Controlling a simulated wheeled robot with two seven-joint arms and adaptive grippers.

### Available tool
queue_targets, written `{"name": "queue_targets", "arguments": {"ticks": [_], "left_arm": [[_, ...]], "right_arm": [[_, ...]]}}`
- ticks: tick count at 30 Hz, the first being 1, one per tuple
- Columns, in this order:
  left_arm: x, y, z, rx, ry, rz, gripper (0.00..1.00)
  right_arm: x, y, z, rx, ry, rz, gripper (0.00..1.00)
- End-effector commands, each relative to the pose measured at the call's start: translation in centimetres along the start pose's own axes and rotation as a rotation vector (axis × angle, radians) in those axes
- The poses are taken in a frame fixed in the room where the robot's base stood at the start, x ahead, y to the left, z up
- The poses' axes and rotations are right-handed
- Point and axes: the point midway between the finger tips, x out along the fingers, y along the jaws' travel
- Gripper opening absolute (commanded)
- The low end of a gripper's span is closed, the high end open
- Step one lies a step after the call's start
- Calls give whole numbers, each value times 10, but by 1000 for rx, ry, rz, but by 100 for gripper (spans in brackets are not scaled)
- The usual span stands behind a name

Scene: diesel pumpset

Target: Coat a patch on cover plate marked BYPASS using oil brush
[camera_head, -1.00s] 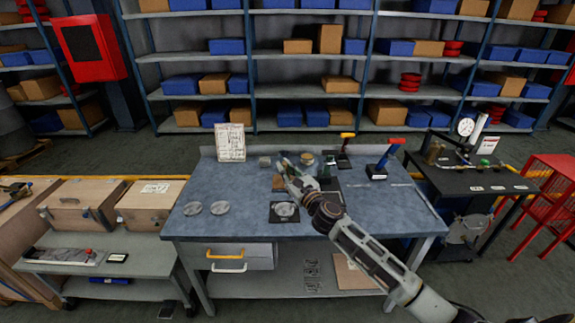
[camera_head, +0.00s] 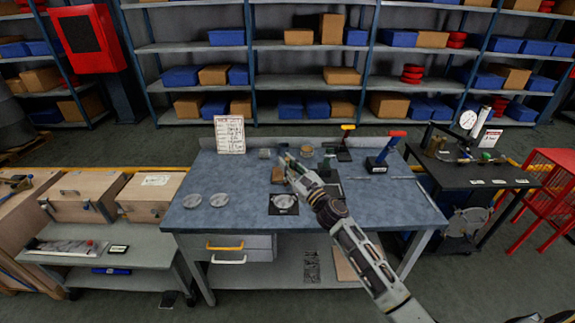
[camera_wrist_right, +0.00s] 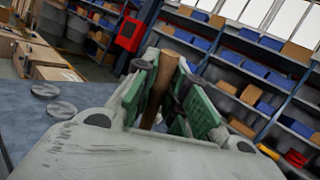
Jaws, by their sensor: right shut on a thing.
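My right gripper (camera_head: 287,160) is above the back middle of the workbench, shut on a brown wooden handle (camera_wrist_right: 162,85). The handle stands tilted between the green finger pads in the right wrist view. It looks like the oil brush's handle; its bristles are hidden. A round metal plate (camera_head: 284,201) lies on a dark square base near the bench's front, below the gripper in the head view. Two more metal discs, the left one (camera_head: 191,201) and the right one (camera_head: 219,200), lie bare on the left. No BYPASS marking is legible. My left gripper is not in view.
The blue-grey workbench (camera_head: 240,178) carries a white sheet on a stand (camera_head: 229,134), a small brown block (camera_head: 278,175), a jar (camera_head: 305,150) and a red-handled tool (camera_head: 384,152). A black cart (camera_head: 480,176) stands right. The bench's left and front right are largely clear.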

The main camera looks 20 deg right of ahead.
Motion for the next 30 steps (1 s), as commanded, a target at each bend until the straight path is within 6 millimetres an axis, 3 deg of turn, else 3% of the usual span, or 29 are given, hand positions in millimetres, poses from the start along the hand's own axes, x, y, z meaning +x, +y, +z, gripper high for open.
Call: {"name": "queue_targets", "arguments": {"ticks": [14, 30], "left_arm": [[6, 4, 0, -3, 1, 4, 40], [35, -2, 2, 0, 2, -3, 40]], "right_arm": [[-2, 1, -6, 0, 0, 0, 0], [-11, 8, -37, 0, 0, 1, 0]]}}
